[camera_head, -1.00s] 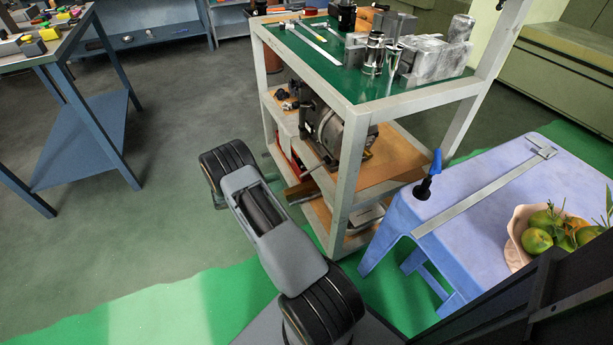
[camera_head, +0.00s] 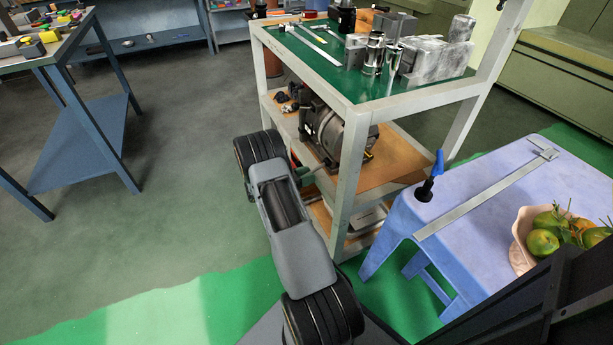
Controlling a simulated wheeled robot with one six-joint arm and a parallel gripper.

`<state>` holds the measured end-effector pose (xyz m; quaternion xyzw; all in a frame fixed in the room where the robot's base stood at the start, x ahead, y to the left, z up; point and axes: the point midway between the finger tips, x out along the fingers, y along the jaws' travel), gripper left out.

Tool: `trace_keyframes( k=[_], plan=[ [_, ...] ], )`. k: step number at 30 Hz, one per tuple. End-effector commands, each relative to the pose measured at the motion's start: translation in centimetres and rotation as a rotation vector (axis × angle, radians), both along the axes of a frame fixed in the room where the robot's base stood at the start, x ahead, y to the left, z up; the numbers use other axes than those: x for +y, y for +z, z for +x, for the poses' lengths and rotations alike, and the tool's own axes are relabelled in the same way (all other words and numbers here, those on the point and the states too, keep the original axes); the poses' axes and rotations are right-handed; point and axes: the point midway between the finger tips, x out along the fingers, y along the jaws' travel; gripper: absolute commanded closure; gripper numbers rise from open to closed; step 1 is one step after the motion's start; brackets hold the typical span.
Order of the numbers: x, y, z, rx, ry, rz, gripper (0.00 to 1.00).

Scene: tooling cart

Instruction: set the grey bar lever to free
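A long flat grey bar (camera_head: 485,197) lies diagonally across the pale blue stool, with a crosspiece at its far right end. Close to its near left end, a blue handle (camera_head: 437,163) rises at a tilt from a black base (camera_head: 424,190) by the stool's left edge. I cannot tell whether the handle and bar are joined, or which setting the lever is in. My gripper cannot be made out.
The blue stool (camera_head: 462,232) also holds a pink bowl (camera_head: 519,241) of green and orange fruit. A green-topped cart (camera_head: 330,72) with metal parts and a motor (camera_head: 328,130) stands behind my arm. A blue workbench (camera_head: 80,150) is at left. The floor between is clear.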

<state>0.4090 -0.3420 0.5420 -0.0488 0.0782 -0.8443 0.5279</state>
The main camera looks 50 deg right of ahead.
Motion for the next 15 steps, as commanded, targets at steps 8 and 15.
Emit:
trace_keyframes(
  k=[8, 15],
  plan=[
    [0.02, 0.00, 0.01, 0.000, 0.000, 0.000, 0.75],
    [0.02, 0.00, 0.01, 0.000, 0.000, 0.000, 0.98]
  ],
)
